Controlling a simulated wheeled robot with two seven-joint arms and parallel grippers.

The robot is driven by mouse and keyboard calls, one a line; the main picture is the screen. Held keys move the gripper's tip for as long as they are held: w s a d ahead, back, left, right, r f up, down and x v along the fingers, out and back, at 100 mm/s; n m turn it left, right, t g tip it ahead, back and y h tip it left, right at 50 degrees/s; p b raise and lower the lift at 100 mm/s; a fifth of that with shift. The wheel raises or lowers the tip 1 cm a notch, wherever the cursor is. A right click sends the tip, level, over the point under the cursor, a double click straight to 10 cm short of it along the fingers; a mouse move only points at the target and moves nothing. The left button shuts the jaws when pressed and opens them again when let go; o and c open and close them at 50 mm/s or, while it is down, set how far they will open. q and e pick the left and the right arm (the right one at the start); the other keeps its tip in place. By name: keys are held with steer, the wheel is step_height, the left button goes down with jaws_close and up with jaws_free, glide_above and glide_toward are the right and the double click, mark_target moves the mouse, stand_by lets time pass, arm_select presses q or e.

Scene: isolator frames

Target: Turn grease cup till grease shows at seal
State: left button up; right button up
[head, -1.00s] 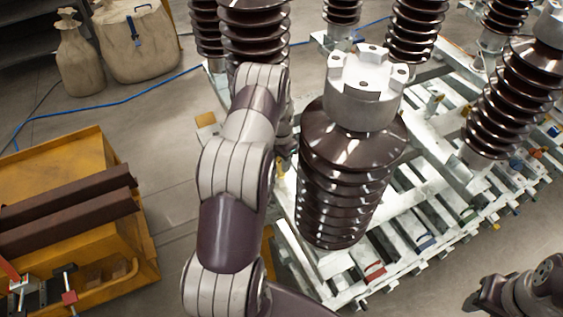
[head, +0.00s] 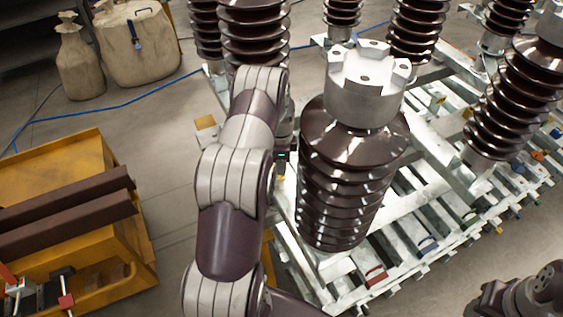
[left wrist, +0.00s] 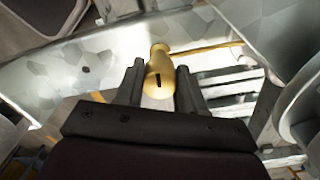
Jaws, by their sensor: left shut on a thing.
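The brass grease cup (left wrist: 160,72) shows in the left wrist view, a small yellow rounded body with a dark slot-like mark. My left gripper (left wrist: 161,85) has a finger on each side of it and is shut on it. The cup sits in front of a galvanized steel member (left wrist: 85,68). No grease can be made out, and the seal cannot be picked out. In the head view my left arm hides most of the left gripper and the cup. My right gripper (head: 488,302) is partly in view at the bottom right, away from the frame; its jaws are unclear.
Brown ribbed insulator columns (head: 345,185) stand on a galvanized frame (head: 425,205), close to the right of my left arm. A yellow cart (head: 110,240) with brown bars stands at left. Sacks (head: 140,45) and a blue cable (head: 110,107) lie behind on the floor.

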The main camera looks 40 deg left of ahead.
arm_select(q)
steer(key=shift+a+r, duration=0.1)
stand_by(0.4)
steer(key=o, duration=1)
steer(key=shift+a, duration=0.1)
steer(key=shift+o, duration=0.2)
steer(key=shift+s, duration=0.2)
steer(key=shift+w+r, duration=0.15)
steer(key=shift+r, duration=0.1)
step_height(320, 180, up, 12)
steer(key=b, duration=0.1)
steer(key=shift+r+b, duration=0.15)
steer(key=shift+b, duration=0.15)
steer(key=shift+s, duration=0.2)
